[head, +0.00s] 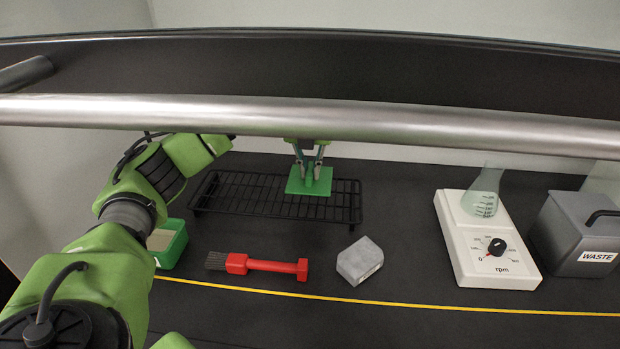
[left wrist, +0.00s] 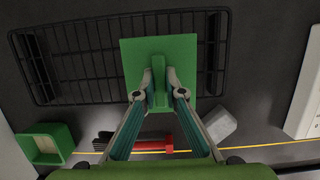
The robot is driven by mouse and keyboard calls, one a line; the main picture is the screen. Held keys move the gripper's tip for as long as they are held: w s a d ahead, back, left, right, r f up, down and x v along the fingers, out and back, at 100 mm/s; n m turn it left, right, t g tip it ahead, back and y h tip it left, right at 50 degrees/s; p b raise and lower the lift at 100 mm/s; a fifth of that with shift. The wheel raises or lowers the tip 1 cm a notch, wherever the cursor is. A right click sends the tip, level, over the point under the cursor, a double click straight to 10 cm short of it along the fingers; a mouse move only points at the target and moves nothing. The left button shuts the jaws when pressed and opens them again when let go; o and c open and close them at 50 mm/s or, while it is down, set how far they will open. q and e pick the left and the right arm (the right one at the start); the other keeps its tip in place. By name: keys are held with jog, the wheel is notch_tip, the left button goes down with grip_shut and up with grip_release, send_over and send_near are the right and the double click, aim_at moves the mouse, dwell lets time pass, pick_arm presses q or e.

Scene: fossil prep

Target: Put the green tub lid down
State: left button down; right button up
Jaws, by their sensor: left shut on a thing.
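The green tub lid (head: 296,184) is a flat square with a raised handle. It is at the right part of the black wire rack (head: 230,208); I cannot tell whether it touches the rack. My left gripper (head: 312,178) is shut on the lid's handle from above. In the left wrist view, the lid (left wrist: 184,55) shows flat under my left gripper (left wrist: 160,90), with the fingertips on both sides of the handle. The open green tub (head: 173,245) stands at the left, partly hidden by my left arm. My right gripper is not in view.
A red brush (head: 265,265) and a grey block (head: 360,261) lie in front of the rack. A white stirrer (head: 488,258) with a glass flask (head: 482,195) and a grey waste bin (head: 575,235) stand at the right. A metal bar (head: 400,118) crosses above the bench.

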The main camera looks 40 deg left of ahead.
aim_at(310, 182)
pick_arm(q)
jog(key=shift+w+a+f, duration=0.2)
jog(key=shift+w+f, duration=0.25)
jog(key=shift+f, duration=0.1)
jog(key=p+x, duration=0.1)
jog(key=x, duration=0.2)
jog(key=shift+s+f, duration=0.1)
jog(key=shift+f, duration=0.3)
jog(key=shift+f, duration=0.2)
jog(key=c, duration=2.1)
grip_release()
